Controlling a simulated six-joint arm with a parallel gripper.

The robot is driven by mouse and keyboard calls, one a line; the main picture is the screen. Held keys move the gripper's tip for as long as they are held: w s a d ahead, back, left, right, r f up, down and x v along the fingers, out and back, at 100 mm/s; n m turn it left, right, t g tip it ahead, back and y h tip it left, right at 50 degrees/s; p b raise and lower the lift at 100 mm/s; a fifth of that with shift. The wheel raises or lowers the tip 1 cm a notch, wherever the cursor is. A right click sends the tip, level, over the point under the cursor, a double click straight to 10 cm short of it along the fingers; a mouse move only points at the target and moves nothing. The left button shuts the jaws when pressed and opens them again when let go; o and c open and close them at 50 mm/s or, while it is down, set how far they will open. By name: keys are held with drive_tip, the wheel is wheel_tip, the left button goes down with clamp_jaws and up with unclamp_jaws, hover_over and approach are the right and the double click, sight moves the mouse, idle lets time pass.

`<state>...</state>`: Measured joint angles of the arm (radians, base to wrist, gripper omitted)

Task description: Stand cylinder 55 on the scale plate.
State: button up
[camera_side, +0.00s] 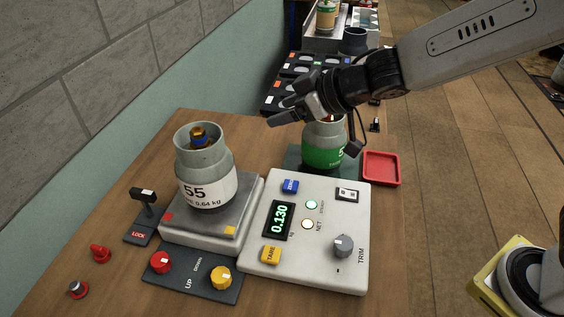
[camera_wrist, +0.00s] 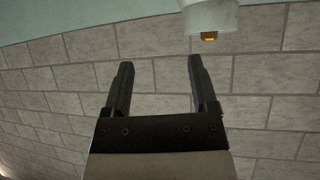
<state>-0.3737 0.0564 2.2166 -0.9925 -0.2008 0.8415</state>
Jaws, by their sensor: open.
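Cylinder 55 (camera_side: 207,178), grey with a white label and a brass valve inside its collar, stands upright on the scale plate (camera_side: 238,205) in the side view. My gripper (camera_side: 277,112) is up and to the right of it, open and empty, apart from the cylinder. In the wrist view my gripper's two fingers (camera_wrist: 158,82) are spread with nothing between them. A pale collar with a brass valve (camera_wrist: 209,36) shows at the top edge there; I cannot tell from that view alone which cylinder it is. The scale display (camera_side: 280,220) reads 0.130.
A green-banded cylinder (camera_side: 323,148) stands behind the control panel (camera_side: 310,268), partly hidden by my gripper. A red tray (camera_side: 381,168) lies to its right. The lock lever (camera_side: 143,210) and the red and yellow knob panel (camera_side: 190,280) flank the scale. A wall (camera_side: 70,80) runs along the left.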

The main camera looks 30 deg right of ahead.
drive_tip(key=s+d+f+m+g+h, duration=0.3)
drive_tip(key=s+d+f, duration=0.4)
drive_tip(key=d, duration=0.3)
drive_tip(key=s+d+f+m+g+h, duration=0.3)
drive_tip(key=s+d+f, duration=0.4)
drive_tip(key=d, duration=0.3)
drive_tip(key=shift+s+f+m+g, duration=0.25)
drive_tip(key=shift+s+m+g, duration=0.15)
drive_tip(key=shift+m+g, duration=0.1)
